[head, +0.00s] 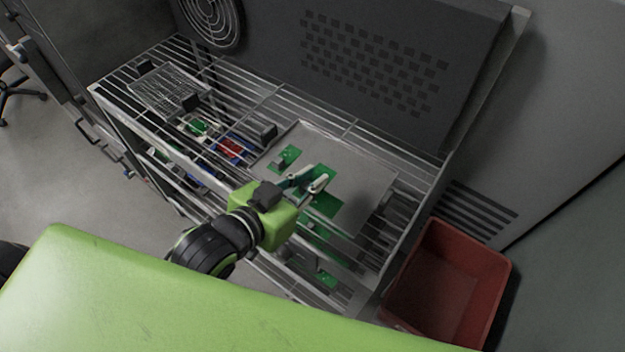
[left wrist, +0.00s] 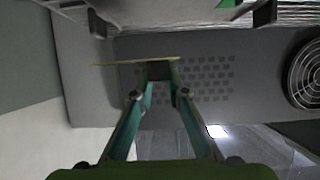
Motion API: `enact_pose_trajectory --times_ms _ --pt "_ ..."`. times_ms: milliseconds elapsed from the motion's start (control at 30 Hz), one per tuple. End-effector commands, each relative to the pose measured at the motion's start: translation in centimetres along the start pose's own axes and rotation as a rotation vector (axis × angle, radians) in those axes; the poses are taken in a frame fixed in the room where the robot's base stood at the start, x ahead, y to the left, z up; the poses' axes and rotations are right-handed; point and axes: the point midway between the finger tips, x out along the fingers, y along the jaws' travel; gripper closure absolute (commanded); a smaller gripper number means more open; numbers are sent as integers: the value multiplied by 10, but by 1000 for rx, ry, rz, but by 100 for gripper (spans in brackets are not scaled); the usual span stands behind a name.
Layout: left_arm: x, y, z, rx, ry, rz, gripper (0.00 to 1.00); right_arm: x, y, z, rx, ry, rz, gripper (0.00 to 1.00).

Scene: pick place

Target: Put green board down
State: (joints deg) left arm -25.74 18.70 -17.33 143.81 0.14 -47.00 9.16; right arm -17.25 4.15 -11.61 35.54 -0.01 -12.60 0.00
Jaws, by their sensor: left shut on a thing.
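My left gripper (head: 307,182) is over the light grey tray (head: 352,160) on the wire rack in the head view. It is shut on a green board (head: 328,204), which partly hides behind the fingers. In the left wrist view the held board (left wrist: 110,64) shows nearly edge-on as a thin line at the fingertips (left wrist: 160,72). I cannot tell whether the board touches the tray. Another, smaller green board (head: 292,153) with a dark part lies on the tray, up and left of the gripper. My right gripper is not in view.
A wire rack (head: 285,98) holds the tray, with a wire basket (head: 165,92), a red and blue part (head: 230,149) and dark blocks at left. More green pieces (head: 327,277) show lower down. A red bin (head: 440,285) stands at right. The tray's right side is bare.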

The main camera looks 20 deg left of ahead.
Motion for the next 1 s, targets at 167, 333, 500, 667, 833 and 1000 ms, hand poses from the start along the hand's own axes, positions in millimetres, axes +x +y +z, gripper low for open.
enact_pose_trajectory --times_ms 167,333,500,667,833,1000 --pt "28 -18 2 4 -1 -3 100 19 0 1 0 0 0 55" --pt "61 -36 19 0 -7 -2 100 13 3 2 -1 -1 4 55" --pt "83 -45 32 -1 -3 0 100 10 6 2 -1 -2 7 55" --pt "92 -49 38 0 -2 0 100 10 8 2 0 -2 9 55" --pt "102 -52 54 -2 -6 -1 100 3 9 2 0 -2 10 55" --pt "108 -52 68 -1 -1 0 100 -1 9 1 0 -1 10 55"
